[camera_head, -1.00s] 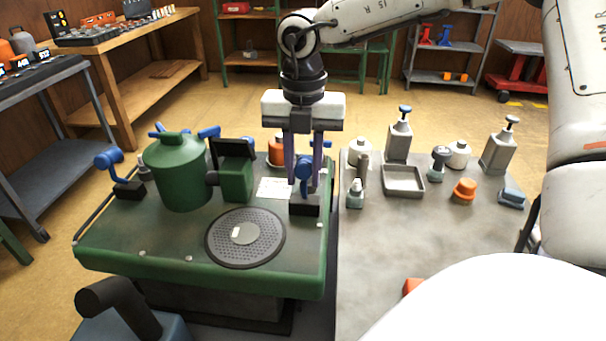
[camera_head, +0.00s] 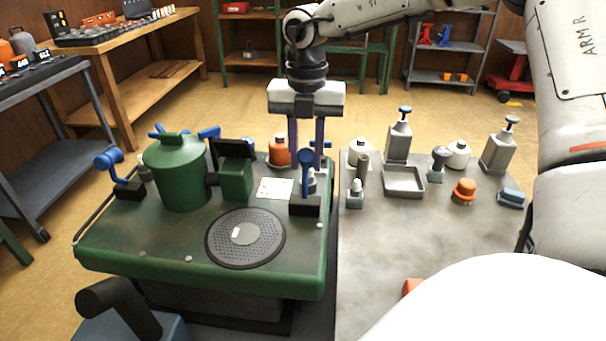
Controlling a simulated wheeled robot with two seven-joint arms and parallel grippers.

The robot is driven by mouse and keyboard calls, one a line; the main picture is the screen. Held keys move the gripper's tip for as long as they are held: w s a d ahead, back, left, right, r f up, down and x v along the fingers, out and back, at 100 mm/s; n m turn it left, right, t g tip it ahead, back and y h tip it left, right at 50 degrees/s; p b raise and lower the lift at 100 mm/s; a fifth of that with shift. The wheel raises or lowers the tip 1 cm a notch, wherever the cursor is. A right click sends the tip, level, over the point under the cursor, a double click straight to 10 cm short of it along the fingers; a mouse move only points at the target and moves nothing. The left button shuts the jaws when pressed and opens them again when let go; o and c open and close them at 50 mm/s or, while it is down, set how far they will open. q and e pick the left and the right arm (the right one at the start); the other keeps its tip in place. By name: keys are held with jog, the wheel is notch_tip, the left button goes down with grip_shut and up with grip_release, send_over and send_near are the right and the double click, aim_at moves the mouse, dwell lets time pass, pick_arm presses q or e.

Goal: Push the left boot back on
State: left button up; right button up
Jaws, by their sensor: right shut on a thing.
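On the green mower deck (camera_head: 150,250), a blue clamp lever (camera_head: 107,158) on a black block leans at the left. A small grey part (camera_head: 143,172) stands beside it, partly hidden; I cannot tell whether it is the left boot. A second blue lever (camera_head: 306,172) stands nearly upright on a black block (camera_head: 305,206) at the right. My right gripper (camera_head: 306,158) points down at this right lever, its fingers either side of the lever's top, shut on it as far as I can see. A small grey part behind this lever is mostly hidden. My left gripper is not in view.
A green tank (camera_head: 178,175) and a green box with a black top (camera_head: 236,178) stand on the deck near a round black grille (camera_head: 245,238).

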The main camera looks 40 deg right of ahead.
jog(key=shift+w+d+f, duration=0.3)
jog(key=shift+w+d, duration=0.4)
jog(key=shift+d, duration=0.15)
jog(key=shift+w+d+f+b, duration=0.65)
jog(key=shift+d+f, duration=0.15)
jog(key=shift+d, duration=0.05)
jog(key=shift+f, duration=0.1)
jog(key=shift+w+d+f+b, duration=0.3)
jog(key=shift+f+b, duration=0.1)
jog(key=shift+f, duration=0.1)
jog(key=shift+w+d+f+b, duration=0.15)
jog(key=shift+d+f+b, duration=0.2)
jog(key=shift+f, duration=0.1)
jog(key=o, duration=0.7)
jog(key=shift+o, duration=0.2)
